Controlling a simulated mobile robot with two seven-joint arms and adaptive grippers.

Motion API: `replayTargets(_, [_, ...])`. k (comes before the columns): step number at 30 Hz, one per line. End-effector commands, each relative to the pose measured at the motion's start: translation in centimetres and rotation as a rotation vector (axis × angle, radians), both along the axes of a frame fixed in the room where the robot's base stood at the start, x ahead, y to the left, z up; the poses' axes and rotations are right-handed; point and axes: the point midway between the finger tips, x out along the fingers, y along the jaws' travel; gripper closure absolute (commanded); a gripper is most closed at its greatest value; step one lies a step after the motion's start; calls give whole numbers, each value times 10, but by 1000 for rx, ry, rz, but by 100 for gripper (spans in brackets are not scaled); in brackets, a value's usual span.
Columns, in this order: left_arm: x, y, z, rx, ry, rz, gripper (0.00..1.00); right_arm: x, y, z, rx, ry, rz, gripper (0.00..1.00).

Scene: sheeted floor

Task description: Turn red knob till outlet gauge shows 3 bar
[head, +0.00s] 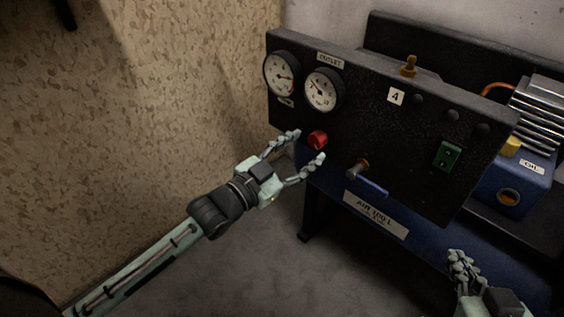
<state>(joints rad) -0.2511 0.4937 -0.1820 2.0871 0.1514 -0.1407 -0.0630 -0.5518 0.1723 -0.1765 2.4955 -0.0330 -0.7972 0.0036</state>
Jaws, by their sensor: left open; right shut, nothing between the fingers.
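The red knob (317,140) sits low on the left part of the black panel (380,142). The outlet gauge (322,90), under the OUTLET label (330,60), is a round white dial above the knob. Its needle is too small to read for sure. A second round gauge (281,74) is left of it. My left gripper (308,146) is open, with its fingers spread on either side of the knob; I cannot tell whether they touch it. My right gripper (461,262) is shut and empty at the lower right, away from the panel.
A blue-handled valve (369,183) sticks out right of the knob. A green switch (447,155) is further right, and a brass fitting (409,66) is on top. The blue tank (400,240) is below the panel. A blue pump with OIL label (520,175) stands right. Open floor lies lower left.

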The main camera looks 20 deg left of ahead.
Motion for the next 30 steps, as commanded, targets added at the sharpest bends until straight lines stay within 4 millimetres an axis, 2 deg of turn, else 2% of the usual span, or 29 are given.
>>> replayTargets(1, [-12, 3, -2, 2, 4, -2, 47, 0, 0, 0, 0, 0, 0, 100])
replayTargets(6, [-47, 16, -2, 1, 7, -1, 47, 0, 0, 0, 0, 0, 0, 100])
replayTargets(12, [-77, 28, -1, 2, 4, -1, 47, 0, 0, 0, 0, 0, 0, 100])
replayTargets(18, [-90, 32, 0, 1, 1, -1, 47, 0, 0, 0, 1, 0, 0, 100])
replayTargets(30, [-91, 33, 0, 2, 0, -1, 47, 0, 0, 0, 1, 0, 0, 100])
